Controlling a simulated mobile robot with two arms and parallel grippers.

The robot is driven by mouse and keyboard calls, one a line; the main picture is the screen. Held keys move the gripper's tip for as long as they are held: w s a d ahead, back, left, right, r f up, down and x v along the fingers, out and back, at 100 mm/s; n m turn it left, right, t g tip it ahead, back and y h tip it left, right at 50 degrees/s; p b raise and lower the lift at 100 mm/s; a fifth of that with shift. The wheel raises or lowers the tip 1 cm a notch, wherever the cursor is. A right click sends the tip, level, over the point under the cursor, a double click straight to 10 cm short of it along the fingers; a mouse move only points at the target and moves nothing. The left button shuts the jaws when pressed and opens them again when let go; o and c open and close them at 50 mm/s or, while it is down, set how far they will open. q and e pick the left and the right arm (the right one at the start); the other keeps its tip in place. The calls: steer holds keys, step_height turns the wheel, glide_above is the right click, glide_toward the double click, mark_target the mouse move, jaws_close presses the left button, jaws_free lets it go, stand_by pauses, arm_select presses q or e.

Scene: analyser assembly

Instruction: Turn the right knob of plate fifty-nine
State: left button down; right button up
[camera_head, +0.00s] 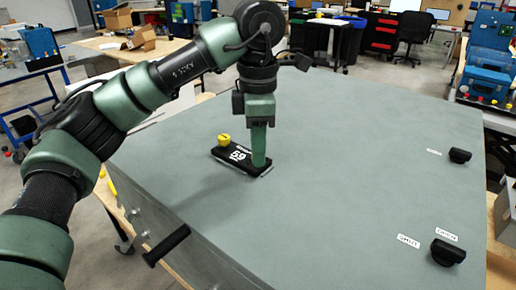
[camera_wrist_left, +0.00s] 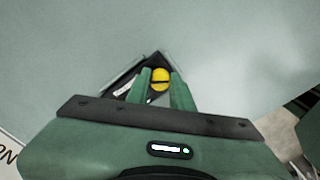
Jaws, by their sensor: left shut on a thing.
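Plate fifty-nine (camera_head: 232,153) is a small black plate with a white "59", lying on the grey-green top of a large case. A yellow knob (camera_head: 223,140) stands at its left end. My left gripper (camera_head: 258,163) points down over the right end and hides the right knob in the head view. In the left wrist view, a slotted yellow knob (camera_wrist_left: 160,79) sits between the fingers of my left gripper (camera_wrist_left: 158,84), near a corner of the plate (camera_wrist_left: 128,82). The gripper is shut on this right knob. My right gripper is not in view.
Two black knobs (camera_head: 460,155) (camera_head: 447,252) stand on the right of the case top (camera_head: 340,200), the nearer with labels beside it. A black handle (camera_head: 167,245) sticks out at the front left edge. The top around the plate is clear.

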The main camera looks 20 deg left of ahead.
arm_select(q)
steer(key=n, duration=0.4)
steer(key=shift+f+n, duration=0.15)
steer(key=shift+n, duration=0.15)
steer(key=n+b, duration=0.1)
steer(key=n, duration=0.3)
steer(key=shift+n, duration=0.3)
steer(key=n, duration=0.4)
steer(key=shift+s+f+n, duration=0.1)
steer(key=shift+n, duration=0.2)
steer(key=n+b, duration=0.1)
steer(key=n, duration=0.3)
steer(key=n+b, duration=0.1)
steer(key=n, duration=0.7)
steer(key=shift+n+b, duration=0.3)
steer(key=shift+b, duration=0.1)
steer(key=n+b, duration=0.1)
steer(key=n, duration=0.3)
steer(key=shift+n, duration=0.3)
steer(key=shift+n+b, duration=0.6)
steer(key=shift+n, duration=1.4)
